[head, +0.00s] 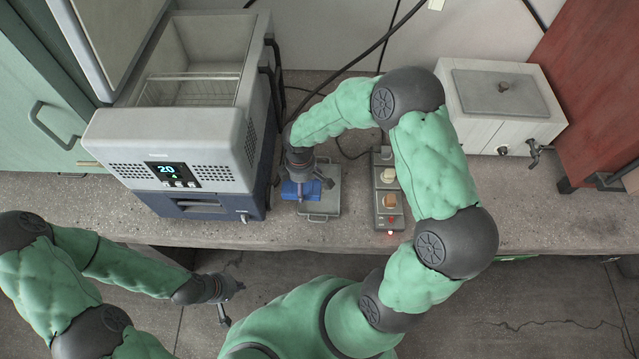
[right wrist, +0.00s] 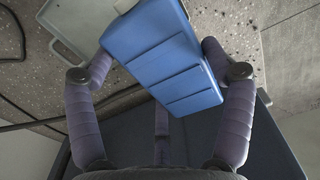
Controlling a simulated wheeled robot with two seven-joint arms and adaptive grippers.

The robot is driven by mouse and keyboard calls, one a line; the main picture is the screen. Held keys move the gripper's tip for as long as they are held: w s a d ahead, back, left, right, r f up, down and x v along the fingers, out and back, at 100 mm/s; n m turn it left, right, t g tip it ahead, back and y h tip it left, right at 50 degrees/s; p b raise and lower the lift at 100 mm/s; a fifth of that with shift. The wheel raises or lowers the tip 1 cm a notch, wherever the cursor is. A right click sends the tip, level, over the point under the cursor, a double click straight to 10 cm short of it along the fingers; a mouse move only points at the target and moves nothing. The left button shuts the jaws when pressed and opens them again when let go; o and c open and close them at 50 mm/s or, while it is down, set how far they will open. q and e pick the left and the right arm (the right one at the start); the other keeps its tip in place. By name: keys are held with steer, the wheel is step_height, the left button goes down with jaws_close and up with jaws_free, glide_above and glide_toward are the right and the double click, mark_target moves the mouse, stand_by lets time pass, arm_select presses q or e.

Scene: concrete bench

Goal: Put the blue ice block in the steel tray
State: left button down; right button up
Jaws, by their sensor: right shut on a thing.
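The blue ice block (head: 295,190) is held in my right gripper (head: 303,185), above the bench at the cooler's right side. The tray (right wrist: 62,42) shows partly behind the block in the right wrist view. I cannot tell the block's exact height. My left gripper (head: 233,302) is open and empty in front of the bench.
A cooler (head: 190,140) with a raised lid and a wire basket stands close left of the tray. A grey box with switches (head: 388,205) lies right of the tray. A white lidded tank with a tap (head: 500,100) stands at back right. Cables run behind.

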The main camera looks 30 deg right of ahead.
steer(key=w+d+f, duration=0.1)
steer(key=d+f, duration=0.1)
steer(key=w+d+f+b, duration=0.1)
steer(key=d+f, duration=0.1)
steer(key=w+d+f+b, duration=0.1)
steer(key=d+f, duration=0.2)
steer(key=shift+d, duration=0.1)
steer(key=shift+w+d+f+b, duration=0.15)
steer(key=shift+f+b, duration=0.2)
steer(key=shift+f, duration=0.5)
steer(key=shift+d+f+b, duration=0.1)
steer(key=shift+f+b, duration=0.25)
steer(key=shift+f, duration=0.5)
steer(key=shift+f, duration=0.2)
steer(key=o, duration=1.2)
steer(key=shift+r, duration=0.1)
